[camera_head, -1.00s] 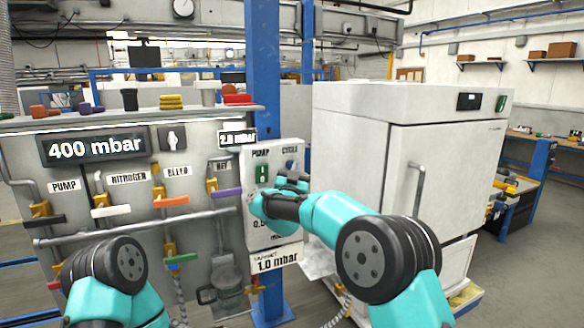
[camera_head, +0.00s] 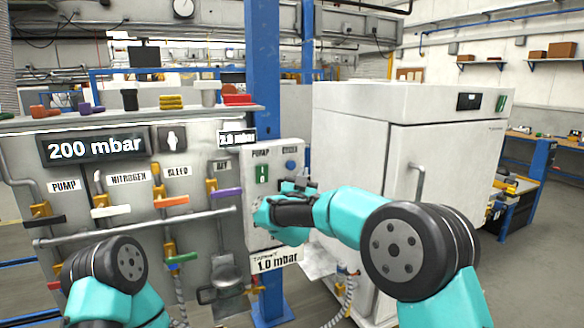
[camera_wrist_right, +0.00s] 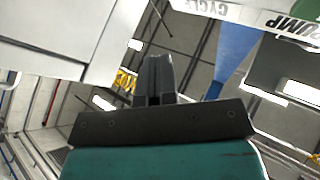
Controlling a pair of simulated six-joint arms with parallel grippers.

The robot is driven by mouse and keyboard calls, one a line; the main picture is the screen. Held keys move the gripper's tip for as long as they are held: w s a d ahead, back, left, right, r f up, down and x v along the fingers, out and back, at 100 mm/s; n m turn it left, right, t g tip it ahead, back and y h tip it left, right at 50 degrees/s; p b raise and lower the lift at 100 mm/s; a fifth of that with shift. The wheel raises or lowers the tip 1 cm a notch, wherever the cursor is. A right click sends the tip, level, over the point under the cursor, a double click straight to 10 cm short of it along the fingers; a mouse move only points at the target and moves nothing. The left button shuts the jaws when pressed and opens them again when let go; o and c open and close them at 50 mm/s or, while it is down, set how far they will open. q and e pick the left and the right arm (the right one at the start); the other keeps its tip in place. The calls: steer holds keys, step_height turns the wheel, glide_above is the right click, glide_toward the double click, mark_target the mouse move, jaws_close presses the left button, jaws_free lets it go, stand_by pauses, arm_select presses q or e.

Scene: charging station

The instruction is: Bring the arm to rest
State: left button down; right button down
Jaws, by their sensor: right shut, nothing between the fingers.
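My right arm (camera_head: 335,215), teal and black, reaches in front of the pump control box (camera_head: 262,165). Its gripper (camera_head: 298,188) is partly hidden by my own wrist, near the lower right of the box. In the right wrist view the dark fingers (camera_wrist_right: 154,78) are together with nothing between them. I cannot tell whether the gripper touches the box. Only a bent joint of my left arm (camera_head: 115,268) shows at the lower left; its gripper is out of view.
The valve panel (camera_head: 110,235) stands at the left, with coloured levers, pipes and a display (camera_head: 95,149) reading 200 mbar. A blue post (camera_head: 263,60) rises behind the box. A large white oven (camera_head: 350,140) stands at the right. Open floor (camera_head: 530,270) lies beyond it.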

steer(key=shift+f, duration=0.1)
stand_by(0.4)
steer(key=s+d+f+n+g+y, duration=0.1)
steer(key=d+f+n+g+y, duration=0.2)
steer(key=f, duration=1.1)
steer(key=d+f+n+g+y, duration=0.25)
steer(key=d+f, duration=0.35)
steer(key=f, duration=0.9)
steer(key=s+d+f+g+y, duration=0.1)
steer(key=s+d+f+g, duration=0.1)
steer(key=s+f, duration=0.3)
steer(key=s+d+f+g+y, duration=0.1)
steer(key=s+d+f+g, duration=0.15)
steer(key=f, duration=0.45)
steer(key=s+d+f+m+g, duration=0.1)
steer(key=s+d+f+g, duration=0.2)
steer(key=s+f, duration=0.35)
steer(key=s+d+f+g, duration=0.2)
steer(key=s+f+g, duration=0.1)
steer(key=s+f, duration=0.4)
steer(key=s+d+f+g, duration=0.1)
steer(key=s+f+g, duration=0.1)
steer(key=s, duration=0.8)
steer(key=s+d+f+m+g+y, duration=0.1)
steer(key=s+g, duration=0.3)
steer(key=s, duration=0.6)
steer(key=shift+s+d+f, duration=0.2)
steer(key=shift+d+f, duration=0.5)
steer(key=shift+f, duration=0.1)
